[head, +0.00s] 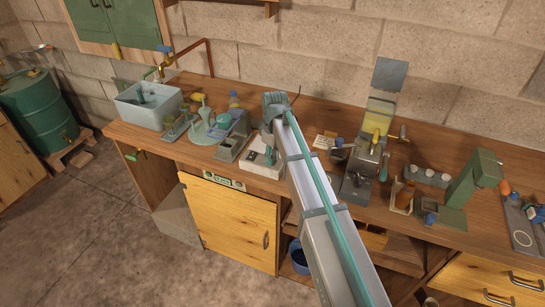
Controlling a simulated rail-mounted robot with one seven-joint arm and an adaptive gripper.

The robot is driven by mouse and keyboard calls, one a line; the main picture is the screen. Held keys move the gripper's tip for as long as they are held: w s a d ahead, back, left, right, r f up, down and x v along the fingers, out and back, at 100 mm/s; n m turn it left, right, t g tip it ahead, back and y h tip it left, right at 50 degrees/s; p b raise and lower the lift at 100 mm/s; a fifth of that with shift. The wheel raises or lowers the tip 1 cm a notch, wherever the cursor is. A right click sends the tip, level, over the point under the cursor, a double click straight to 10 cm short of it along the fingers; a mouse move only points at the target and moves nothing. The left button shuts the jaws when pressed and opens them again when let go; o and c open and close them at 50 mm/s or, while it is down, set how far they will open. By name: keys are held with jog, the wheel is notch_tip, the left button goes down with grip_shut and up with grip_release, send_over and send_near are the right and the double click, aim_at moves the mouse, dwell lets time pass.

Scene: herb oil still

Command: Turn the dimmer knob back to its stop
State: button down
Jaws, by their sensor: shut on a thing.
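A low white box (258,169) with dark parts on its top stands near the front edge of the bench. My arm reaches over the bench from the lower right, and its far end bends down over this box. My gripper (268,146) is small and partly hidden by my arm. It points down at the box top and is shut on what seems to be the dimmer knob. The knob itself is hidden between the fingers and behind the arm, so I cannot see its turned position.
Farther left are bowls, bottles and a pale sink (148,106). Right of my arm stand a dark metal device (359,184) and a green press-like stand (473,180). Bare wooden bench lies behind my wrist.

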jog(key=shift+n, duration=0.4)
jog(key=c, duration=0.9)
grip_release()
jog(key=shift+r, duration=0.1)
notch_tip(320, 180, up, 12)
jog(key=shift+w, duration=0.3)
jog(key=shift+d, duration=0.1)
